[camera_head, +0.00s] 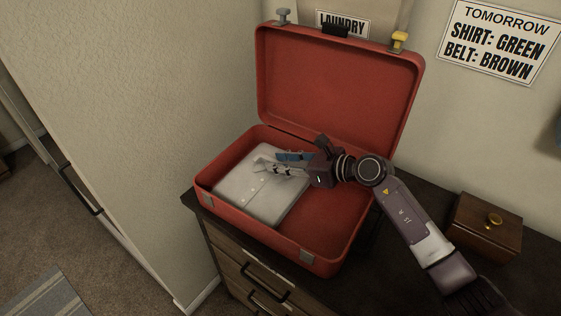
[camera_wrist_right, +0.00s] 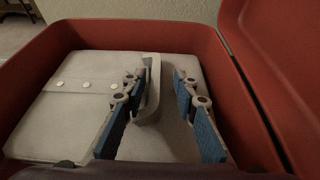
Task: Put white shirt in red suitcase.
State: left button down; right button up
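The white shirt (camera_head: 262,199) lies folded and flat inside the left part of the open red suitcase (camera_head: 324,262). Its collar and several buttons show in the right wrist view, where the shirt (camera_wrist_right: 75,112) rests within the suitcase walls (camera_wrist_right: 110,32). My right gripper (camera_head: 276,163) reaches in from the right, low over the collar end of the shirt. In the wrist view its blue-padded fingers (camera_wrist_right: 160,80) are spread, with the raised collar edge between them and a gap on the right side. Any contact with the shirt is unclear. My left gripper is not in view.
The suitcase stands on a dark dresser (camera_head: 430,281), its lid (camera_head: 335,95) raised against the wall. A small wooden box (camera_head: 485,226) sits on the right. Two wall signs hang behind: a laundry label (camera_head: 342,23) and a clothing note (camera_head: 498,42). The suitcase's right part is bare.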

jog(key=p+v, duration=0.3)
jog(key=v, duration=0.9)
